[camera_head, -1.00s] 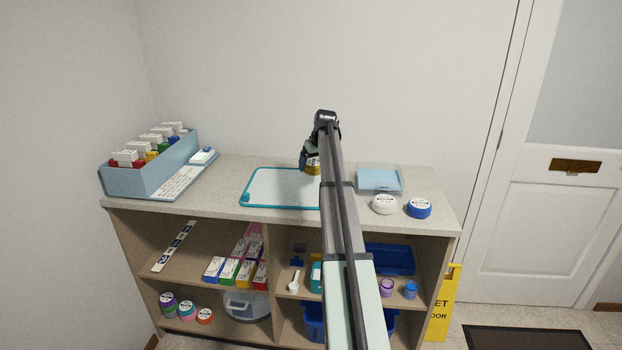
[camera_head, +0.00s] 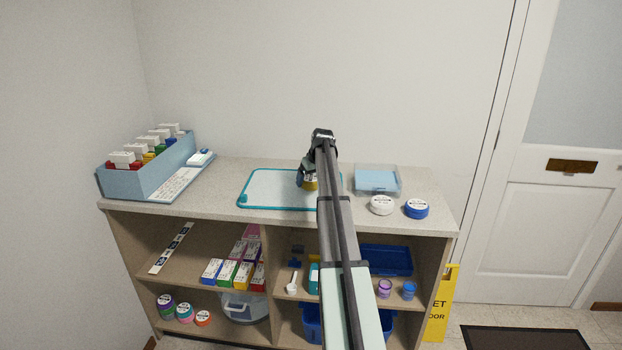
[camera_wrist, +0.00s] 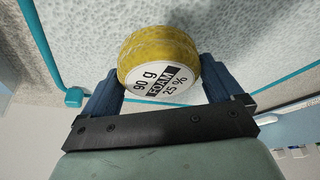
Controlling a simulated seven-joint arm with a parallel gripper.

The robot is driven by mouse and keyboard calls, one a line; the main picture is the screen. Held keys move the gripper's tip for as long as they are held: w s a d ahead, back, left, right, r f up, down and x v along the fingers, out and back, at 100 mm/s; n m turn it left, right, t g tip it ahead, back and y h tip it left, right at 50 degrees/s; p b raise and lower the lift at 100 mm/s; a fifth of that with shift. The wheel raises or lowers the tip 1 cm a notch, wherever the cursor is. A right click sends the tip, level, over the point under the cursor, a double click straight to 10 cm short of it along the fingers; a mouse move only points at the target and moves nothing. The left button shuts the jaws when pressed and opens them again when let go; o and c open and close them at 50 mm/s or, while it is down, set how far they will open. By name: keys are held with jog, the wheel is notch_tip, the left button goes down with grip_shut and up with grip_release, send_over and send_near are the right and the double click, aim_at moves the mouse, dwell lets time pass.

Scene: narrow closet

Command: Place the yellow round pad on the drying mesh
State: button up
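The yellow round pad (camera_wrist: 158,58) carries a white label reading "90 g FOAM 25 %" in the wrist view. My gripper (camera_wrist: 158,85) is shut on it, with a blue finger at each side. In the head view the pad (camera_head: 310,184) shows as a small yellow patch beside my gripper (camera_head: 308,178), over the right part of the drying mesh (camera_head: 270,188). The mesh is a pale panel with a teal rim, lying flat on the counter. I cannot tell whether the pad touches the mesh.
A light blue tray (camera_head: 377,180) stands right of my arm. A white round pad (camera_head: 381,205) and a blue round pad (camera_head: 417,209) lie in front of it. A blue box of labelled items (camera_head: 148,170) stands at the left. A wall rises behind the counter.

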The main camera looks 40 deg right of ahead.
jog(key=shift+o, duration=0.4)
jog(key=shift+r, duration=0.15)
jog(key=v, duration=1.2)
